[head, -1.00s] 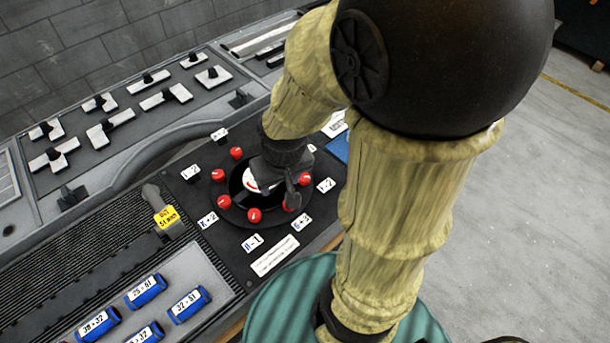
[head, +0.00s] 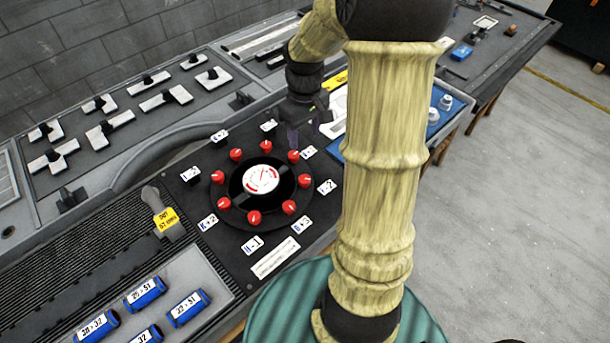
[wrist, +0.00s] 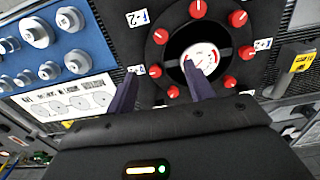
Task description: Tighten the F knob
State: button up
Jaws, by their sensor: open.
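Red knobs ring a round dial (head: 262,179) on a black panel. The label on the right of the ring (head: 326,187) seems to read F-2; the red knob beside it (head: 304,180) also shows in the wrist view (wrist: 161,36), near its label (wrist: 137,17). My gripper (head: 306,132) is behind and above the ring's far right side. In the wrist view my open, empty fingers (wrist: 158,76) appear either side of another red knob (wrist: 155,71), apparently above it. The F knob lies beyond the fingertips, untouched. Small lettering is blurred.
A blue tray (head: 433,123) with metal knobs is right of the panel. A lever with a yellow tag (head: 165,216) and blue labelled cylinders (head: 146,291) are at left. Black-handled switches (head: 165,97) stand behind. The dial's near side is clear.

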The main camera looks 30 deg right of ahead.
aim_at(305, 179)
jog(key=shift+s+a, duration=0.15)
jog(key=shift+a, duration=0.05)
jog(key=shift+f, duration=0.1)
notch_tip(305, 179, down, 17)
jog(key=shift+f, duration=0.1)
dwell(0.5)
jog(key=c, duration=1)
jog(key=shift+o, duration=0.2)
jog(key=shift+d, duration=0.1)
